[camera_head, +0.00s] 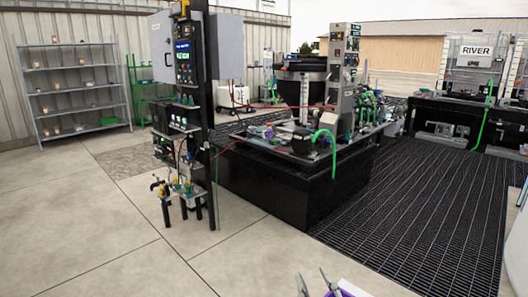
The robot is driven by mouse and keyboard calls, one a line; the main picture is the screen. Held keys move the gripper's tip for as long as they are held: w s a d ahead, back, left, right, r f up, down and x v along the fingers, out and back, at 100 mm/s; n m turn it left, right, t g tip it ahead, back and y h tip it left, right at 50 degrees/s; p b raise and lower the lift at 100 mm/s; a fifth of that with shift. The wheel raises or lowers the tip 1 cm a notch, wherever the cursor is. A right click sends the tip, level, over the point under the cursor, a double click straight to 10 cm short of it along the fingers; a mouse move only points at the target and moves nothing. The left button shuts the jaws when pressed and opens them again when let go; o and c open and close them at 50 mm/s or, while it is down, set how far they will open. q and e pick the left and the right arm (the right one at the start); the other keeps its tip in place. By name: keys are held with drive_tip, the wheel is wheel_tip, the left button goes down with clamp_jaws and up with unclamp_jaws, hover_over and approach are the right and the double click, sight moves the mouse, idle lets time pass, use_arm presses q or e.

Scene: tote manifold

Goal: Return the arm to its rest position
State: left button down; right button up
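My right gripper (311,276) shows at the bottom edge, right of centre. Its two grey fingertips stand apart with bare floor visible between them, so it is open and empty. A white and purple part of my own arm shows just right of it, cut off by the frame edge. The gripper is well in front of the equipment and appears to touch nothing. My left gripper is not in view.
A black base (280,190) carries pipes, hoses and a control tower. A dark control post (197,100) stands left of it, with valves low down. Dark grating (400,215) covers the right floor. Shelves (80,85) stand at back left. The concrete floor (80,240) at left is clear.

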drive_tip(key=s+d+f+m+g+h, duration=0.2)
drive_tip(key=s+d+f+g, duration=0.2)
drive_tip(key=f, duration=0.4)
drive_tip(key=s+d+f+m+g+h, duration=0.1)
drive_tip(key=s+d+f+m+g, duration=0.1)
drive_tip(key=s+d+f+g, duration=0.45)
drive_tip(key=s+f+g, duration=0.4)
drive_tip(key=s+f, duration=0.5)
drive_tip(key=s, duration=0.4)
drive_tip(key=s+f+g, duration=0.2)
drive_tip(key=s+f, duration=0.1)
drive_tip(key=f, duration=2.5)
drive_tip(key=s+d+f, duration=0.2)
drive_tip(key=s+f, duration=1.2)
drive_tip(key=s, duration=0.2)
drive_tip(key=shift+s+d+f+g, duration=0.3)
drive_tip(key=shift+s+f+g, duration=0.05)
drive_tip(key=shift+f+g, duration=0.1)
drive_tip(key=shift+s, duration=0.15)
